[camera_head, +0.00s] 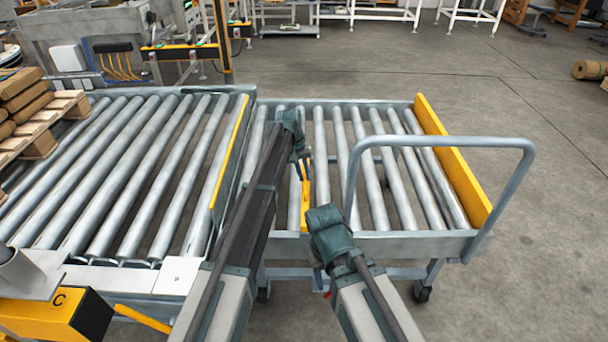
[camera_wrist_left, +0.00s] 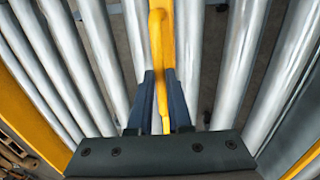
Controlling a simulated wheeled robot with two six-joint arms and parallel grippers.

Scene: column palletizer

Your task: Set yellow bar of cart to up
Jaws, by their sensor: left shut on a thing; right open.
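The cart (camera_head: 350,243) is a grey roller cart with a bent tube handle. A narrow yellow bar (camera_head: 305,205) shows among its rollers, between my two arms. My left gripper (camera_head: 303,155) is at the far end of this bar. In the left wrist view the yellow bar (camera_wrist_left: 158,45) runs between the two dark blue fingers of my left gripper (camera_wrist_left: 160,85), which are shut on it. My right gripper (camera_head: 320,268) is lower, near the cart's front edge, open; its fingers are mostly hidden by its own wrist. A wide yellow plate (camera_head: 450,160) stands along the cart's right end.
A roller conveyor (camera_head: 130,170) with a yellow edge strip (camera_head: 230,150) adjoins the cart on the left. A wooden pallet (camera_head: 40,145) with brown packages lies on it. The cart's handle (camera_head: 440,142) rises to the right of my arms. The floor to the right is open.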

